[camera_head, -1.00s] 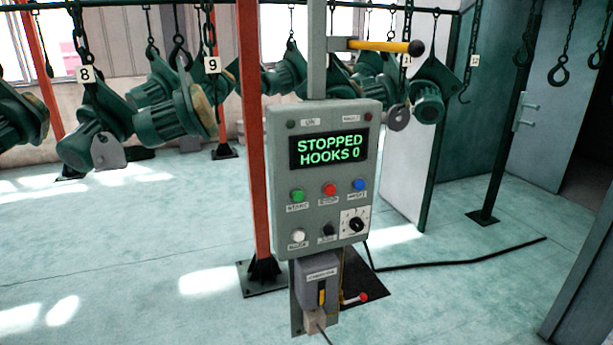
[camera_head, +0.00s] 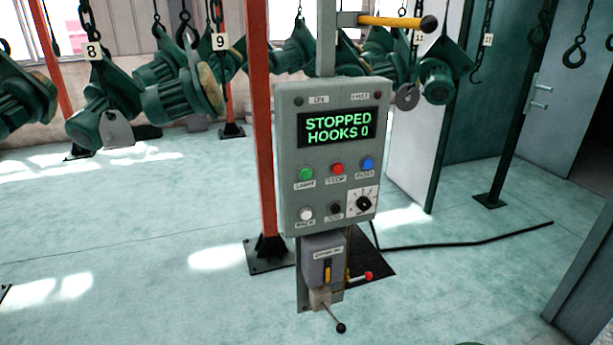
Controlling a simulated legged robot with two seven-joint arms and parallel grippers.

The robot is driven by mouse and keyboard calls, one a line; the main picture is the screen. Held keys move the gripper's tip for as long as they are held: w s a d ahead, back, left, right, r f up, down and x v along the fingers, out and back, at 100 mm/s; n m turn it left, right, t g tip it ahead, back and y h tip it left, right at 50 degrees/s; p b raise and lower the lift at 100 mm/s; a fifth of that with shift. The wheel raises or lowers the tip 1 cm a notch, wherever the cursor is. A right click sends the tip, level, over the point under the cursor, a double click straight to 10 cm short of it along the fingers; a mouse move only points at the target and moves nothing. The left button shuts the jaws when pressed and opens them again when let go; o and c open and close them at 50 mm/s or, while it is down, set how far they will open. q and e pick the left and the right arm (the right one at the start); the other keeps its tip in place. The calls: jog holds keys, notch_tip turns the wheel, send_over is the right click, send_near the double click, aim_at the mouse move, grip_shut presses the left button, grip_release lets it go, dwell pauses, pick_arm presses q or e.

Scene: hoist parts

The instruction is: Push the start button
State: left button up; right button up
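The green start button (camera_head: 306,174) is at the left of the upper button row on the grey control panel (camera_head: 288,130). The red stop button (camera_head: 338,169) and a blue button (camera_head: 368,164) sit to its right. A white button (camera_head: 306,214), a black button (camera_head: 336,209) and a dial (camera_head: 363,204) are below. The display (camera_head: 338,127) reads "STOPPED HOOKS 0" in green. Neither of my grippers shows in the head view.
An orange post (camera_head: 262,150) stands just left of the panel. A grey switch box (camera_head: 323,260) with a yellow lever is below it. Green hoist parts (camera_head: 183,95) hang from chains behind. A black cable (camera_head: 465,243) runs along the floor to the right. Open floor (camera_head: 130,270) lies at left.

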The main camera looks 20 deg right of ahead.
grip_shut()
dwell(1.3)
